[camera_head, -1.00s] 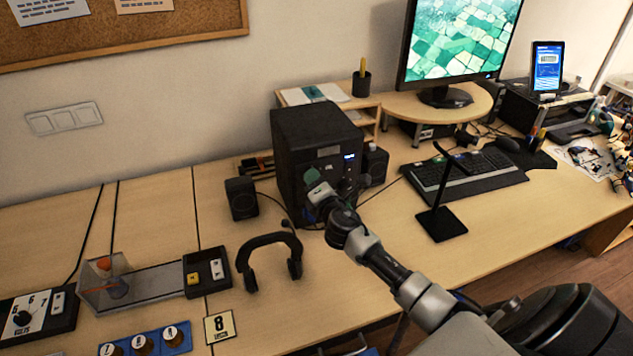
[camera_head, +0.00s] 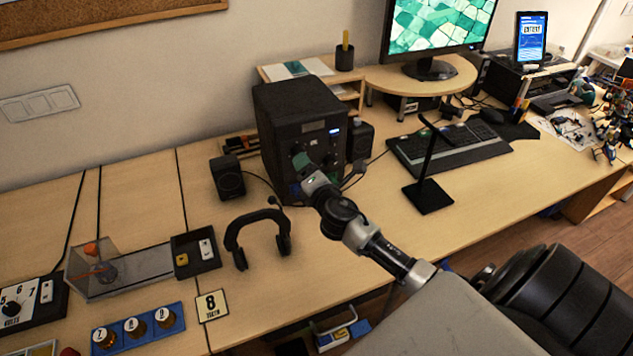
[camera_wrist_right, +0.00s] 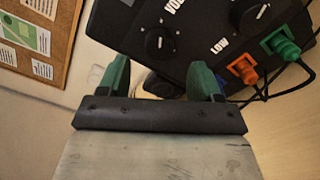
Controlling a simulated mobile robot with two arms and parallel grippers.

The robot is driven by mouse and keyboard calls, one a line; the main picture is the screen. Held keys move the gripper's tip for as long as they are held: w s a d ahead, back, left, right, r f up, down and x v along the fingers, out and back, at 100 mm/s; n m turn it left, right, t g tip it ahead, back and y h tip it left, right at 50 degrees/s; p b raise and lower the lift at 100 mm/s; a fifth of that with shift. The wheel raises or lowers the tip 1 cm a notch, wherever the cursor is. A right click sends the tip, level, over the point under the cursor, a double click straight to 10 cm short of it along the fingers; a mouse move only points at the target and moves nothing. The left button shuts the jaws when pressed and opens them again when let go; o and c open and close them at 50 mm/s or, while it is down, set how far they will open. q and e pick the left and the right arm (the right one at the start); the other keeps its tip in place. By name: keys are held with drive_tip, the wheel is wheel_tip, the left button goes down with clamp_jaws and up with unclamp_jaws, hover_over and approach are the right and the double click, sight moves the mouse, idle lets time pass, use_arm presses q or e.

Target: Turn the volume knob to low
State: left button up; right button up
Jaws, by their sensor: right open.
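The black box (camera_head: 290,103) on the desk carries the controls on its front face. In the right wrist view its panel (camera_wrist_right: 200,25) shows a round black knob (camera_wrist_right: 160,41) near lettering that starts "VO". A second round knob (camera_wrist_right: 252,16) sits at upper right, and the word "LOW" lies between the two. My right gripper (camera_wrist_right: 160,78) is open and empty, its green fingers spread below the first knob in the picture, apart from it. In the head view the right gripper (camera_head: 301,160) is at the box's front and hides part of it. My left gripper is not in view.
A green plug (camera_wrist_right: 283,47) and an orange plug (camera_wrist_right: 244,70) with cables sit at the panel's right. Small speakers (camera_head: 228,177) flank the box. Headphones (camera_head: 258,236) lie in front at left, and a black stand (camera_head: 428,195) is at right.

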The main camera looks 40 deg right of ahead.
drive_tip(key=v, duration=0.6)
drive_tip(key=shift+b, duration=0.35)
drive_tip(key=shift+a, duration=0.1)
